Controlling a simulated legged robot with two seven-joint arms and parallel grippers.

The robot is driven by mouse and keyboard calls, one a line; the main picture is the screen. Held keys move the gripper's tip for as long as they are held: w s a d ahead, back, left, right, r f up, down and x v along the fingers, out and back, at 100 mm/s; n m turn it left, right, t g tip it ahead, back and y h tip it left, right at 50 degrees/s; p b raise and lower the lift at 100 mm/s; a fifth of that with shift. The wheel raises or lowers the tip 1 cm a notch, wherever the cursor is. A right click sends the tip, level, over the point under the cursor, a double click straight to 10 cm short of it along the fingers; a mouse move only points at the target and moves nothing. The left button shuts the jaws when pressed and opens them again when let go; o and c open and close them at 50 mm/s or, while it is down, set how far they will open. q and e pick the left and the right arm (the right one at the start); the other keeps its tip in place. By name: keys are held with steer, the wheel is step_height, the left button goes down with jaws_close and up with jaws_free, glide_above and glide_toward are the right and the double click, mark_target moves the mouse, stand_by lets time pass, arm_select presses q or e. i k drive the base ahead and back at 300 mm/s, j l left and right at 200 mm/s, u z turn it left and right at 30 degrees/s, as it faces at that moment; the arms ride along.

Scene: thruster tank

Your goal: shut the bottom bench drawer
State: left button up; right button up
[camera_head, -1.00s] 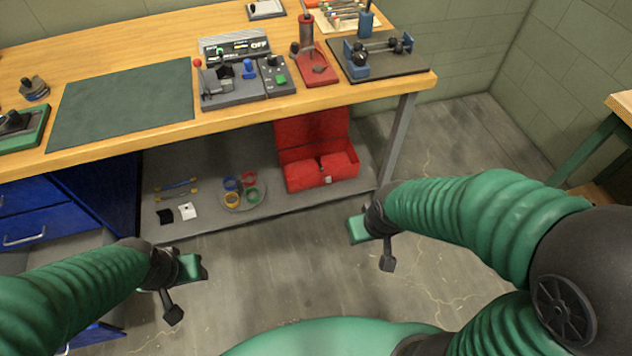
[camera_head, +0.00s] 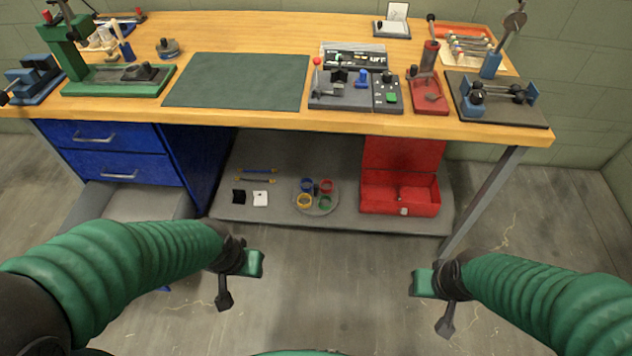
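The blue drawer unit (camera_head: 190,160) stands under the bench's left end. Its two upper drawers are shut, with handles on their fronts (camera_head: 110,168). The bottom drawer (camera_head: 135,203) is pulled out toward me; its grey inside shows. My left arm covers much of it, and only a small blue bit of its front shows below the arm. My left gripper (camera_head: 238,282) is right of the drawer, above the floor, empty, its fingers apart. My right gripper (camera_head: 434,302) is farther right, also empty with fingers apart. Neither touches the drawer.
The wooden bench (camera_head: 210,117) carries a green mat, a control panel and several tools. The low grey shelf (camera_head: 275,212) holds an open red toolbox (camera_head: 400,205) and a tray of coloured rings (camera_head: 316,195). The floor between my grippers is clear.

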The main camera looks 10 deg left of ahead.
mark_target(120, 201)
steer(key=u, duration=0.4)
steer(key=k+u, duration=0.1)
steer(key=u, duration=0.75)
steer(key=k+u, duration=0.1)
steer(key=u, duration=0.75)
steer(key=i+j+z, duration=0.2)
steer(key=z, duration=0.2)
steer(key=i+j+z, duration=0.15)
steer(key=z, duration=0.3)
steer(key=j+z, duration=0.4)
steer(key=i, duration=0.05)
